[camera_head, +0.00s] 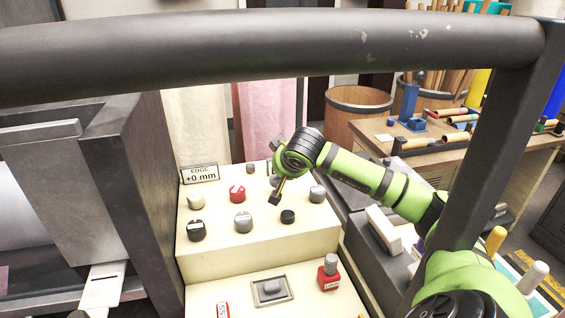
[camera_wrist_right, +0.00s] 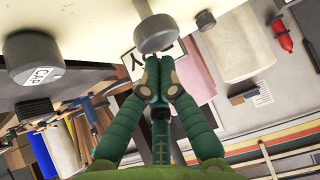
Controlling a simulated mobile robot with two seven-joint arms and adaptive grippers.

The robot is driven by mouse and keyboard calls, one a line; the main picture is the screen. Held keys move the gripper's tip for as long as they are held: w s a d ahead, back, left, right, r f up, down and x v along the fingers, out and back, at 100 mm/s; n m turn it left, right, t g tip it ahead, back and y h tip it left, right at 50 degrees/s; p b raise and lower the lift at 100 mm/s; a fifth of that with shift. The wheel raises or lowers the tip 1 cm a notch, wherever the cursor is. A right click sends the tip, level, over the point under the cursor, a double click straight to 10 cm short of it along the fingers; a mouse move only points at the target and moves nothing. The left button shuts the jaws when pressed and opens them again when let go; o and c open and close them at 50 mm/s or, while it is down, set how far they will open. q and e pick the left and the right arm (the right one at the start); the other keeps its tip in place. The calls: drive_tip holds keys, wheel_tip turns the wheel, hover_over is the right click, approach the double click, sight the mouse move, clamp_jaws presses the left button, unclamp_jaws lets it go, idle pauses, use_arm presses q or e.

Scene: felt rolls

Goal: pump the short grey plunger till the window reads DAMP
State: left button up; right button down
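My right gripper (camera_head: 276,195) hangs over the cream console (camera_head: 310,240), among its knobs. In the right wrist view its fingertips (camera_wrist_right: 158,75) are together with nothing visible between them. A short grey plunger with a round head (camera_wrist_right: 155,33) stands just past the fingertips there; I cannot tell if they touch. A white plate (camera_wrist_right: 130,64) behind the fingers shows partial letters, seemingly "RY"; the rest is hidden. In the head view a white window plate (camera_head: 200,174) reads "EDGE +0 mm". My left gripper is not in view.
Nearby knobs include a red one (camera_head: 237,193), a grey one (camera_head: 243,222), a black one (camera_head: 288,216) and a dark one marked CAP (camera_wrist_right: 35,58). A red-based grey knob (camera_head: 328,275) stands on the lower panel. A dark rail (camera_head: 250,45) crosses the head view's top.

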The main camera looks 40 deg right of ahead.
wheel_tip(320, 180, down, 3)
drive_tip(key=b, duration=0.3)
drive_tip(key=shift+f, duration=0.15)
idle(0.5)
drive_tip(key=shift+r+p, duration=0.3)
drive_tip(key=shift+r, duration=0.1)
wheel_tip(320, 180, up, 5)
drive_tip(key=shift+s+d+f+p, duration=0.15)
drive_tip(key=shift+f+p, duration=0.05)
drive_tip(key=shift+p, duration=1)
drive_tip(key=b+v, duration=0.3)
drive_tip(key=v, duration=0.6)
drive_tip(key=shift+s+a+f, duration=0.2)
drive_tip(key=shift+a, duration=0.15)
